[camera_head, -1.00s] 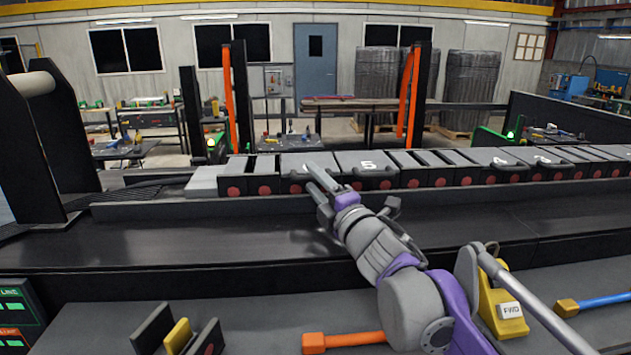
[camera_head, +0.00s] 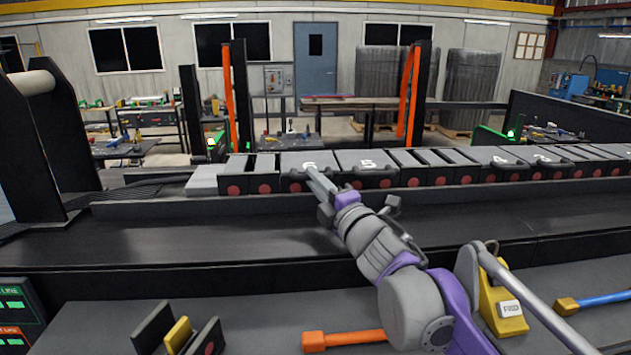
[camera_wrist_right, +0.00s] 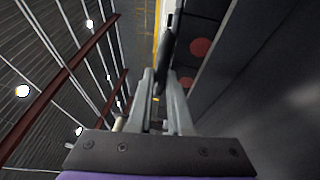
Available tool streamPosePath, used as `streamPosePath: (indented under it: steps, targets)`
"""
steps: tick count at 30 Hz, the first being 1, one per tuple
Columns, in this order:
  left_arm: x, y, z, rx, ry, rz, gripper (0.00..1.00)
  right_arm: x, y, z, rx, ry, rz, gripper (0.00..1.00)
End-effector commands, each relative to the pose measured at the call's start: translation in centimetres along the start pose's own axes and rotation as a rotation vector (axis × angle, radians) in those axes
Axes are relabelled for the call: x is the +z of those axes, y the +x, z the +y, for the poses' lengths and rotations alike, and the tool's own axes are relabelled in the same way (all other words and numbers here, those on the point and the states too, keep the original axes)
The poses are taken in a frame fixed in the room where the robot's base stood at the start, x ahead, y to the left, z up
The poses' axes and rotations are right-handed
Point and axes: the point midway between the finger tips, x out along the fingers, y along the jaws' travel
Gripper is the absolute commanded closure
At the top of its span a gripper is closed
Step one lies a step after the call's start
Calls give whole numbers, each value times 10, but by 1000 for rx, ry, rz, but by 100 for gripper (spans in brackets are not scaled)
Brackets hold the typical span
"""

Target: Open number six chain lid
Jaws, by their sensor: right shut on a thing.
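The drag chain runs across the head view as a row of grey lids on black links with red discs. The number six lid (camera_head: 300,157) lies flat, level with its neighbours, its number partly hidden by my fingers. My right gripper (camera_head: 312,173) reaches it from the front, fingers together at its front edge. In the right wrist view my gripper's fingers (camera_wrist_right: 162,88) are shut on a dark handle (camera_wrist_right: 168,50) that stands up between the tips. The number five lid (camera_head: 362,158) lies just right of it, also flat. My left gripper is not in view.
A dark conveyor surface (camera_head: 130,240) lies in front of the chain. An orange-handled tool (camera_head: 345,339), a yellow block marked FWD (camera_head: 500,303) and a blue-handled tool (camera_head: 605,299) lie nearer. Black end brackets (camera_head: 25,170) stand at the left.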

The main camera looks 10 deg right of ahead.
Motion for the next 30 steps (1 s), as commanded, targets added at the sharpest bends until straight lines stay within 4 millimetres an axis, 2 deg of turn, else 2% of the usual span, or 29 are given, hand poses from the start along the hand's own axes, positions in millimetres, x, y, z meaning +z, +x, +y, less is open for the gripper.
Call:
streamPosePath:
  steps: [24,30]
  targets:
    - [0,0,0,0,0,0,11,0,0,0,-1,0,0,100]
    - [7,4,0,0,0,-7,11,0,0,4,-29,11,-1,100]
